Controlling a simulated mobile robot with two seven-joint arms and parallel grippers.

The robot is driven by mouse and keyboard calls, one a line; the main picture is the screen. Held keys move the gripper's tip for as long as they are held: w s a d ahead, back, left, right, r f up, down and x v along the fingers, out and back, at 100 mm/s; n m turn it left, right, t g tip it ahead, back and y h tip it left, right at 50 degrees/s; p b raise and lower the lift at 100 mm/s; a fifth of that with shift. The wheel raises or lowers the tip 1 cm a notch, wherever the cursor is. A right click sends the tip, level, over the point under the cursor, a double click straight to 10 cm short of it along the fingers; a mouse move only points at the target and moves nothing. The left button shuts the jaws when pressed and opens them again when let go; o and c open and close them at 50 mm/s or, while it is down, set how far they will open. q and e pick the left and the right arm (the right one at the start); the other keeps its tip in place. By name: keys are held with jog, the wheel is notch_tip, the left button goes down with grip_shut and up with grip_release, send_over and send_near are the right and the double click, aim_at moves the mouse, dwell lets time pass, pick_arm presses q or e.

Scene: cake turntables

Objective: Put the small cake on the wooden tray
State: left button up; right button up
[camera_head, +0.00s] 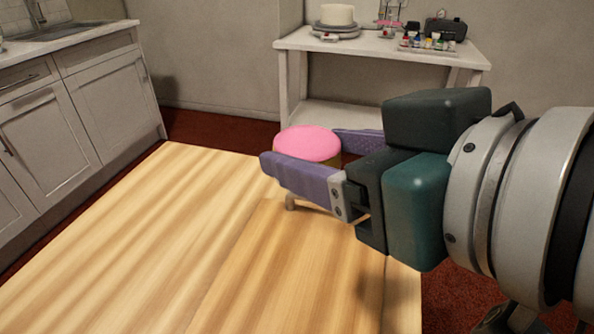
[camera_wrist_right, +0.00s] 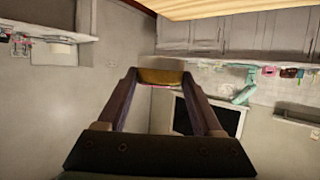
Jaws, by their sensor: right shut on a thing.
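The small cake (camera_head: 308,142) has a bright pink top and is partly hidden by my near finger. My right gripper (camera_head: 300,150) comes in from the right with its purple fingers shut on the cake's sides, holding it up by the far edge of the wooden tabletop. In the right wrist view a tan side of the cake (camera_wrist_right: 160,77) shows between the fingertips. No separate wooden tray can be made out. My left gripper is not in view.
The large wooden tabletop (camera_head: 130,240) is bare. A back table (camera_head: 375,46) bears a white cake (camera_head: 337,15) on a turntable, small colored bottles and a dark box (camera_head: 446,29). Grey cabinets (camera_head: 75,110) stand left.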

jog(key=shift+s+a+f+b, duration=0.1)
jog(key=shift+a+f+b, duration=0.2)
jog(key=shift+f, duration=0.25)
jog(key=shift+s+a+f+b, duration=0.1)
jog(key=shift+a+f+b, duration=0.05)
jog(key=shift+a+f, duration=0.3)
pick_arm(q)
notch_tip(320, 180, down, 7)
jog(key=b, duration=0.5)
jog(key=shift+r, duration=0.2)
pick_arm(e)
send_over(301, 307)
notch_tip(301, 307, down, 15)
jog(key=shift+r, duration=0.1)
pick_arm(q)
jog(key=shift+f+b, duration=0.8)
jog(key=shift+b, duration=0.1)
pick_arm(e)
notch_tip(301, 307, down, 4)
jog(key=shift+r, duration=0.1)
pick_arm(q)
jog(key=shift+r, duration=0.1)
pick_arm(e)
jog(key=o, duration=1.4)
jog(key=shift+o, duration=0.2)
